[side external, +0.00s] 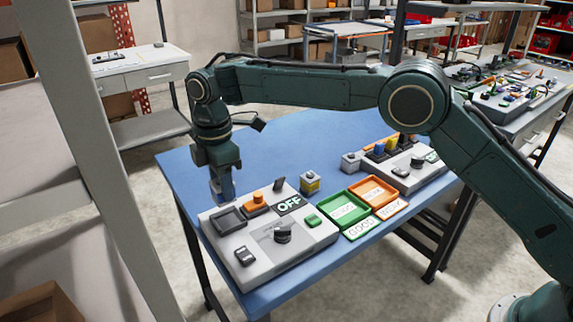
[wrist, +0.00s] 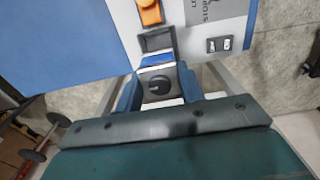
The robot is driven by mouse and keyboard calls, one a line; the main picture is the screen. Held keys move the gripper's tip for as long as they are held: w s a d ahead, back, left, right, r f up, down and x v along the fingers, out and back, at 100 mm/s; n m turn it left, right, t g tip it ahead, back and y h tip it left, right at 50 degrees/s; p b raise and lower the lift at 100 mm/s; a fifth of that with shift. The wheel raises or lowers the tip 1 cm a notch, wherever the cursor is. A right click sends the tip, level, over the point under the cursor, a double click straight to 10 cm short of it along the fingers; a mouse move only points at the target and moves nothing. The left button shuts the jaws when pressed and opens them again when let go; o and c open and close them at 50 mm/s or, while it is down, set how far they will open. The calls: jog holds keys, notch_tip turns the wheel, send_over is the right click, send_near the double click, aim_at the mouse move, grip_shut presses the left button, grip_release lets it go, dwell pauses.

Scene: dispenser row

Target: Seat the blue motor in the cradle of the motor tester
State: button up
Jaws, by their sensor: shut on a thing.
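The motor tester (side external: 290,255) is a pale grey box on the blue table with a display reading OFF. Its dark square cradle (side external: 230,219) sits at the left corner and looks empty; it also shows in the wrist view (wrist: 157,40). My gripper (side external: 222,188) is by that corner, pointing down. In the wrist view its fingers (wrist: 158,88) are shut on the blue motor (wrist: 157,60), a grey block with a blue band and a dark round shaft end. The motor appears right beside the cradle; its height above it is unclear. The side view mostly hides the motor.
Green (side external: 342,210) and orange (side external: 373,192) trays lie to the right, with a second device (side external: 408,172) beyond. The table's back left is clear.

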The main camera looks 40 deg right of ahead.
jog(key=shift+f, duration=2.55)
jog(key=shift+f, duration=0.45)
dwell(0.4)
jog(key=o, duration=1.6)
jog(key=shift+r, duration=0.15)
jog(key=shift+r, duration=3.3)
